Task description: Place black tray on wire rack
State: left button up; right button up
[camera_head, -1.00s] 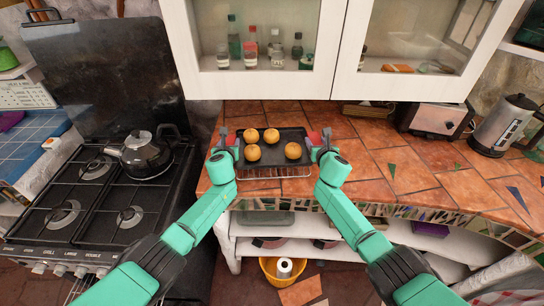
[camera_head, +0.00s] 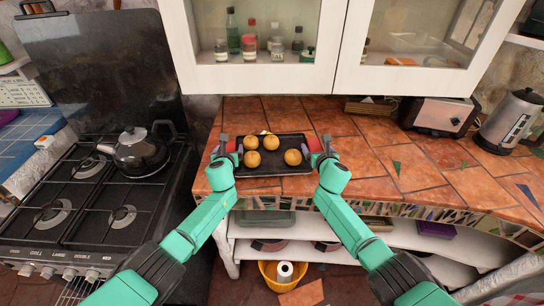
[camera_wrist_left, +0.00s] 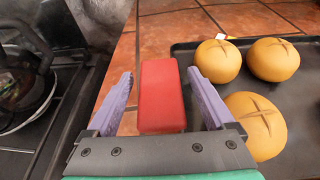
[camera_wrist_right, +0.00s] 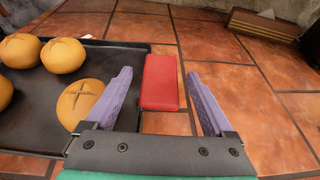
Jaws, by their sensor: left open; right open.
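The black tray (camera_head: 233,172) lies flat near the front edge of the counter in the head view, with several round buns (camera_head: 271,142) on it. Its edge also shows in the left wrist view (camera_wrist_left: 186,62) and the right wrist view (camera_wrist_right: 138,48). My left gripper (camera_head: 226,146) is just beside the tray's left side, open and empty. My right gripper (camera_head: 322,146) is just beside its right side, open and empty.
A gas stove (camera_head: 95,215) with a kettle (camera_head: 140,152) stands to the left. A white cabinet (camera_head: 262,78) hangs above the back of the counter. A toaster (camera_head: 437,115) and a metal jug kettle (camera_head: 508,120) stand at the right. The tiled counter (camera_head: 400,165) right of the tray is clear.

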jog(key=shift+s+d+r, duration=0.25)
jog(key=shift+s+r, duration=0.1)
jog(key=shift+s, duration=0.3)
pick_arm(q)
jog(key=v, duration=1.2)
pick_arm(e)
jog(key=a+v, duration=0.1)
jog(key=v, duration=0.9)
jog(key=shift+s+d, duration=0.35)
